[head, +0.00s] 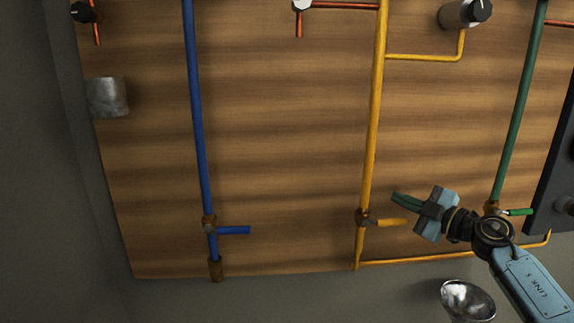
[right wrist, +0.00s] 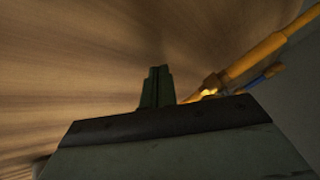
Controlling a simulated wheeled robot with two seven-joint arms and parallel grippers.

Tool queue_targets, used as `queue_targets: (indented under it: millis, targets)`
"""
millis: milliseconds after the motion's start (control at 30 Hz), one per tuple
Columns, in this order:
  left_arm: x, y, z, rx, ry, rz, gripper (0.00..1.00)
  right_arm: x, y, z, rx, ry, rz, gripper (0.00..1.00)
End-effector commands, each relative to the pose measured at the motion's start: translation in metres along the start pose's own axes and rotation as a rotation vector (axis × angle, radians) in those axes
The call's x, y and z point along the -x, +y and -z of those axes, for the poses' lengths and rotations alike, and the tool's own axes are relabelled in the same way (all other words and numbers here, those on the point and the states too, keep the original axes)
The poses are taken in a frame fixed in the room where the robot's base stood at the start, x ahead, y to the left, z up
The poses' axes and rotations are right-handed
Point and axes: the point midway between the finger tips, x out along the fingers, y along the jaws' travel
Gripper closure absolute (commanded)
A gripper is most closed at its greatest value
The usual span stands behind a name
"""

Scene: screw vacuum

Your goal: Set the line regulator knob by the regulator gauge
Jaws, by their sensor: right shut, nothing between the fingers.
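A grey cylinder with a black knob (head: 480,10) sits at the top right of the head view, joined to a yellow pipe. Another black knob (head: 82,12) is at the top left on a red pipe. I cannot tell which is the line regulator knob. No gauge face is readable; a pale round part (head: 301,4) is cut off at the top edge. My right gripper (head: 400,199) is shut and empty, below the right knob and apart from it. Its closed fingers (right wrist: 157,75) also show in the right wrist view, in front of the board. My left gripper is out of view.
A wooden board (head: 280,140) carries a blue pipe (head: 197,110), a yellow pipe (head: 374,110) and a green pipe (head: 517,100) with lever valves. The yellow valve lever (head: 392,222) is just below my right fingers. A metal cup (head: 107,96) is at left, a shiny bowl (head: 467,300) below.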

Motion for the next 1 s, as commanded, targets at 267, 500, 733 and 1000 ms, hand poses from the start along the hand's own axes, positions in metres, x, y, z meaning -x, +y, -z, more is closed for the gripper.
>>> queue_targets:
  millis: [267, 500, 733, 1000]
  targets:
    - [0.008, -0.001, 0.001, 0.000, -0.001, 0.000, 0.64, 0.026, 0.148, 0.120, 0.372, -0.066, 0.099, 1.00]
    - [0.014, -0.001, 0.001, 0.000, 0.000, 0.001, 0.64, 0.097, 0.262, 0.202, 0.587, -0.357, 0.014, 1.00]
    - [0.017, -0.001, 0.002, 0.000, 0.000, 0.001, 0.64, 0.153, 0.318, 0.245, 0.633, -0.547, -0.130, 1.00]
    - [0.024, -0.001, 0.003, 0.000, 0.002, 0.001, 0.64, 0.159, 0.334, 0.250, 0.632, -0.589, -0.171, 1.00]
